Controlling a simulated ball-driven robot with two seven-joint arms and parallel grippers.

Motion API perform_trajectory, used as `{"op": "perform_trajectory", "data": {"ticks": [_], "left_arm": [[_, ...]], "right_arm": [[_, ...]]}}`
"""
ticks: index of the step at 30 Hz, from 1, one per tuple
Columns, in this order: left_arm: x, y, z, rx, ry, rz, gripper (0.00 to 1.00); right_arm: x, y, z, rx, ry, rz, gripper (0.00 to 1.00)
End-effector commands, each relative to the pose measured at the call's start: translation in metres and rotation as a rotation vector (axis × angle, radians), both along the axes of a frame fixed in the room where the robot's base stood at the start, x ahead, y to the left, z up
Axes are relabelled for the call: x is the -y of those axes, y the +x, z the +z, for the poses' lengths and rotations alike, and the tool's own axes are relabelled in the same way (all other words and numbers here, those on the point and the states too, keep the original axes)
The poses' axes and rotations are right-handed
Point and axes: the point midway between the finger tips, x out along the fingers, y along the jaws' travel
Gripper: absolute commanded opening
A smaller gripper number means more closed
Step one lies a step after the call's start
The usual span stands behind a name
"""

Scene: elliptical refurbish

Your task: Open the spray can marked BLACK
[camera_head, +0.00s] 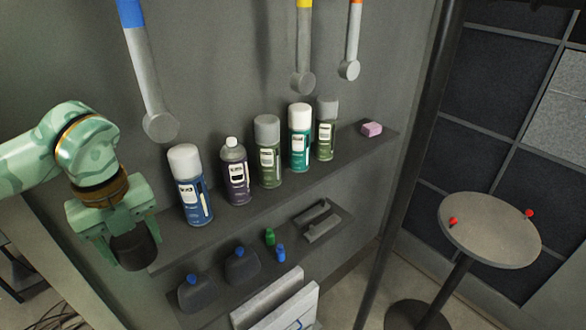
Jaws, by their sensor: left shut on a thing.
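My left gripper (118,228) comes in from the left, pointing down, just left of the upper shelf. It is shut on a dark, rounded thing (135,252), partly hidden by its fingers; I cannot tell whether this is a can or a cap. Several spray cans stand upright in a row on the shelf: a blue one with a white cap (190,186), a purple one with a small white top and no wide cap (235,172), a green one with a grey cap (268,152), a teal one (299,138) and another green one (326,130). Their label words are too small to read. My right gripper is out of view.
The upper shelf (345,150) also bears a pink block (372,129). The lower shelf holds dark bottles with blue caps (242,264) and small green and blue bottles (270,237). Tools hang on the wall above. A dark post and a round table (490,228) stand at right.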

Motion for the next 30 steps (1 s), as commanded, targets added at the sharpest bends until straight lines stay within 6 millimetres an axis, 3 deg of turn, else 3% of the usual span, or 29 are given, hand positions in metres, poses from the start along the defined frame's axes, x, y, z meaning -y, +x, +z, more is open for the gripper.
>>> {"op": "perform_trajectory", "data": {"ticks": [3, 7, 12, 17, 23, 28, 30], "left_arm": [[-0.009, -0.001, 0.01, 0.0, -0.001, 0.341, 0.3], [-0.015, -0.002, 0.016, 0.0, -0.002, 0.601, 0.3], [-0.018, -0.003, 0.018, 0.0, -0.001, 0.734, 0.3], [-0.018, 0.0, 0.017, 0.0, -0.001, 0.74, 0.3], [-0.03, 0.036, 0.001, -0.003, -0.002, 0.741, 0.3], [-0.047, 0.083, -0.022, -0.003, -0.002, 0.74, 0.3], [-0.052, 0.095, -0.04, -0.005, 0.0, 0.738, 0.3]], "right_arm": [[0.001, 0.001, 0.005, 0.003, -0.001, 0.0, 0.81], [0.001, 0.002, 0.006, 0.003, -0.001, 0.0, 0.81], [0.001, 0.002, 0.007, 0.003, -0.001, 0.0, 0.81], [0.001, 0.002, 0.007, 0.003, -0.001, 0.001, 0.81], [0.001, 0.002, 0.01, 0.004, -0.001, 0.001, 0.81], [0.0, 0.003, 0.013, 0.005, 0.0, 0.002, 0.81], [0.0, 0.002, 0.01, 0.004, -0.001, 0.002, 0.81]]}}
